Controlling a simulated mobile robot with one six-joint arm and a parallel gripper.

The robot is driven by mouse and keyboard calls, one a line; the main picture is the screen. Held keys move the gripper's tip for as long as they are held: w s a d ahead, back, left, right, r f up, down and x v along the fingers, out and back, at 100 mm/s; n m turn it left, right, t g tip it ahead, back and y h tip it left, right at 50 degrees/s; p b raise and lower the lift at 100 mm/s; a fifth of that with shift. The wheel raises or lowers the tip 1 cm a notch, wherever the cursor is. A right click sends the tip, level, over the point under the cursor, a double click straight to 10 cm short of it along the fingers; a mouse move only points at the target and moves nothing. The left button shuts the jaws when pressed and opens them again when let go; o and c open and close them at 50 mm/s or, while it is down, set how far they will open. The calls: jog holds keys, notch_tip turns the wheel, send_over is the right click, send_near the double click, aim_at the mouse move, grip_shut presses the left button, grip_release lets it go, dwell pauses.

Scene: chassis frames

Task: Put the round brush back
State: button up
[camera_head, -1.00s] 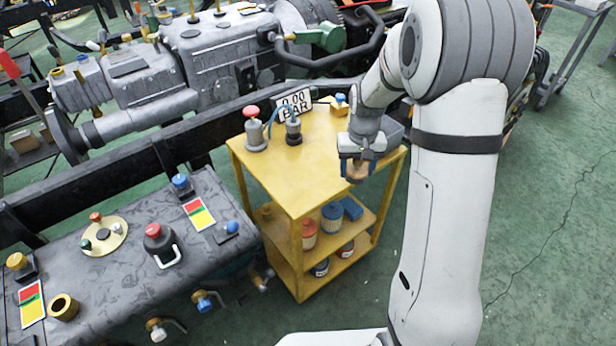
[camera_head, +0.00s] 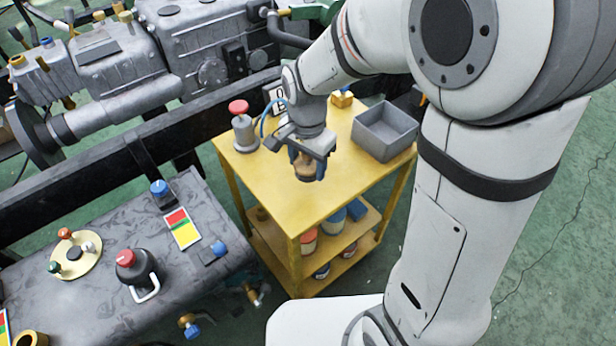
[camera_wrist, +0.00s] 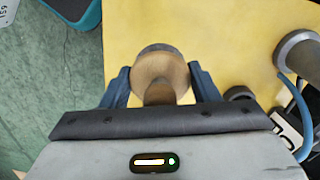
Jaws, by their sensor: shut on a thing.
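The round brush shows as a round wooden piece (camera_wrist: 162,72) with a narrower wooden part below it in the wrist view. My gripper (camera_wrist: 161,88) is shut on it, with one blue-grey finger on each side. In the head view, my gripper (camera_head: 308,165) holds the brush (camera_head: 305,172) over the yellow trolley top (camera_head: 345,175), toward its front. I cannot tell the exact gap to the top. The bristles are not clearly seen.
An empty-looking grey bin (camera_head: 385,132) stands on the trolley's right. A red-topped grey device (camera_head: 242,125) with a blue hose stands at the back left. A dark workbench (camera_head: 90,290) lies left.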

aim_at(309, 187)
jog(key=shift+w+d+f+b, duration=0.15)
jog(key=shift+f+b, duration=0.1)
jog(key=shift+f, duration=1.15)
jog(key=shift+s+d+f+b, duration=0.1)
jog(key=shift+f+b, duration=0.15)
jog(key=shift+f, duration=1.15)
jog(key=shift+f, duration=0.25)
jog(key=o, duration=1)
jog(key=shift+r, duration=0.1)
jog(key=shift+c, duration=0.2)
